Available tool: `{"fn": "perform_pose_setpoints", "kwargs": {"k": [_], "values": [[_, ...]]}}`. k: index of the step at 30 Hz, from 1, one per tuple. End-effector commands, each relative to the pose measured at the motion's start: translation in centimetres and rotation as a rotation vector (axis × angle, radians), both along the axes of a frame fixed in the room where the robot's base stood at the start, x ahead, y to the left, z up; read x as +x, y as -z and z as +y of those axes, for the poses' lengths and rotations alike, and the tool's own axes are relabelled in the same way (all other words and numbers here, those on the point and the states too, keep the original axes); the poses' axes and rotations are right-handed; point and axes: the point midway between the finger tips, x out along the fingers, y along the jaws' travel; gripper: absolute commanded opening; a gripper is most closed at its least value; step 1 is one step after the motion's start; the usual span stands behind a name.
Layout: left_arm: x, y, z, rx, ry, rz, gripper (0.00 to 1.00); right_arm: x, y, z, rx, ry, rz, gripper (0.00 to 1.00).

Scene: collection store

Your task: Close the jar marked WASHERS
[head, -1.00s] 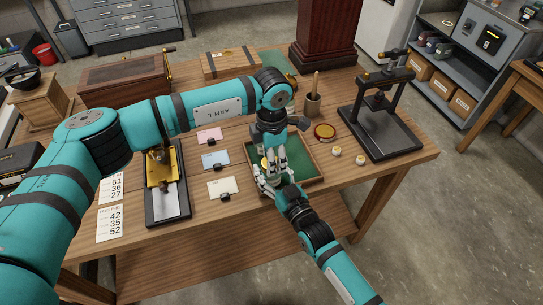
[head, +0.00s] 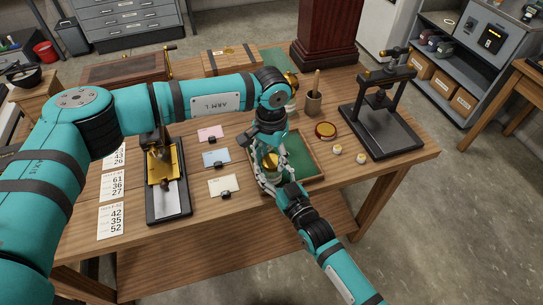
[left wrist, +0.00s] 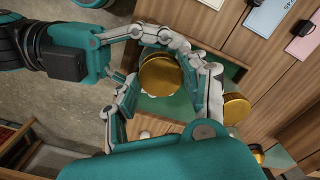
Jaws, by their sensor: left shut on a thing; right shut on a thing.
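A jar (head: 270,178) stands at the left side of the green-lined tray (head: 300,155); its marking is not readable. A round gold lid (head: 270,159) is at its top and also shows in the left wrist view (left wrist: 161,75). My left gripper (head: 269,155) comes down from above, shut on the lid, with a finger on each side. My right gripper (head: 268,181) comes in from the front, shut around the jar body. The fingers hide most of the jar, and I cannot tell how fully the lid is seated.
Another gold disc (left wrist: 236,109) shows beside the fingers in the left wrist view. A black press (head: 382,120) is farther right. Cards (head: 216,158) lie to the left.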

Motion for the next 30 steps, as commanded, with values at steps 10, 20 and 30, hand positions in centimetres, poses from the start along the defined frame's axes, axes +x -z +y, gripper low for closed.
{"fn": "perform_pose_setpoints", "kwargs": {"k": [10,20,30], "values": [[0.23,-0.06,0.2,0.003,0.191,-0.004,0.32,-0.09,0.26,-0.07,-0.003,0.0,0.005,0.0],[0.21,-0.06,0.16,0.002,0.189,-0.004,0.68,-0.09,0.27,-0.06,-0.003,0.0,0.005,0.0],[0.15,-0.48,0.07,0.0,0.19,-0.003,0.68,-0.09,0.27,-0.04,-0.004,0.0,0.005,0.0]]}}
